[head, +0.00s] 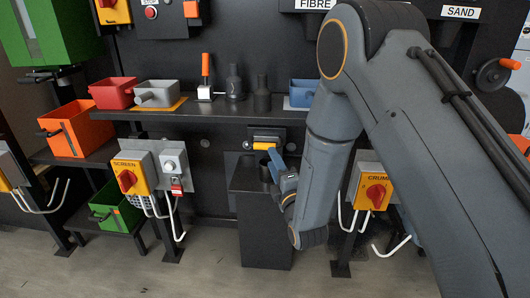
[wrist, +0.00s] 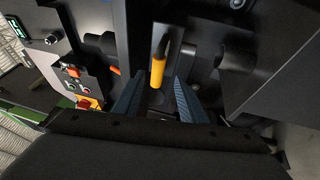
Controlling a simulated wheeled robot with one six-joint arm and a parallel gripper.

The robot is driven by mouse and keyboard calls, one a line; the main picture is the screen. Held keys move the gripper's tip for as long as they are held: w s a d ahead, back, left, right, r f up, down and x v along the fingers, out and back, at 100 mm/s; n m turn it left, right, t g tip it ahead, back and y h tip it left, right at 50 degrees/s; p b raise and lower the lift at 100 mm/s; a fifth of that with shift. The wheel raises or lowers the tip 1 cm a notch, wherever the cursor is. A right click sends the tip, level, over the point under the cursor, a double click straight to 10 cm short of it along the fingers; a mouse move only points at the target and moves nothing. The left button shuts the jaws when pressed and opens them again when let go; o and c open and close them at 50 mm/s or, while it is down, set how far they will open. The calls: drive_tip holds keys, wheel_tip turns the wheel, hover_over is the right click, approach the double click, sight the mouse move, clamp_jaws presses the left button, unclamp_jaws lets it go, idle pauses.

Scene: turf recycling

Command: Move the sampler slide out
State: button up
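The sampler slide shows as a yellow-orange handle (head: 264,146) at a dark slot with a pale plate on the black wall, above a dark pedestal (head: 265,225). In the wrist view the handle (wrist: 157,72) points toward me, on a dark stem. My gripper (head: 276,160) is just in front of and below the handle. In the wrist view my gripper (wrist: 157,90) is open, with one blue-grey finger on each side of the handle's near end. I see gaps between fingers and handle; the exact depth between them is unclear.
A dark shelf (head: 190,114) above holds red, grey and blue scoops. The SCREEN box (head: 135,173) is left, and the CRUMB box (head: 374,188) is right, partly behind my arm. In the wrist view dark cylinders (wrist: 236,62) flank the handle.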

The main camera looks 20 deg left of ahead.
sight(266, 149)
drive_tip(key=shift+w+a+r+y, duration=0.1)
drive_tip(key=shift+a+y, duration=0.2)
drive_tip(key=shift+a, duration=0.25)
drive_tip(key=shift+x, duration=3.5)
drive_tip(key=shift+d, duration=0.1)
clamp_jaws()
